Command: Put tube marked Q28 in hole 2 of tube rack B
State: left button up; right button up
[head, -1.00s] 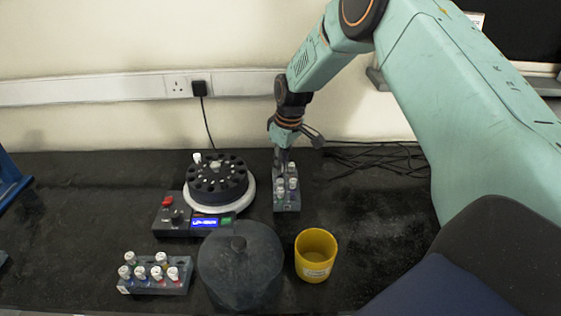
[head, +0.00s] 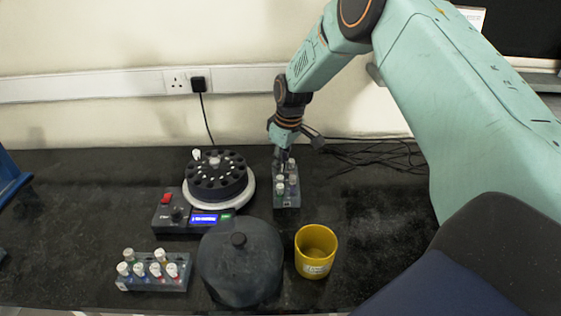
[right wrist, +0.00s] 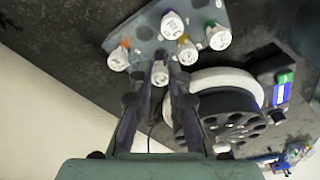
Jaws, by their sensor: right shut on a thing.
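My right gripper (head: 284,160) is at the back end of the small grey rack (head: 286,200), pointing down. In the right wrist view its fingers (right wrist: 159,95) are shut on a white-capped tube (right wrist: 159,74) at the rack's edge. I cannot tell whether this tube sits in a hole or is just above one, nor read its mark. Several other white-capped tubes (right wrist: 219,37) stand in that rack. A second rack (head: 150,284) with several capped tubes stands at front left. No rack letter or hole number is readable. My left gripper is not in view.
A centrifuge (head: 217,178) with an open black rotor stands left of the small rack, with one white-capped tube at its rotor. Its dark lid (head: 240,265) lies in front. A yellow cup (head: 316,252) stands right of the lid. Cables (head: 375,158) lie at the back right.

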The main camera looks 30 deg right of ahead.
jog(key=shift+f, duration=0.55)
jog(key=o, duration=0.8)
jog(key=o, duration=0.3)
jog(key=shift+r, duration=0.15)
jog(key=shift+r+p, duration=2.5)
jog(key=shift+r, duration=0.4)
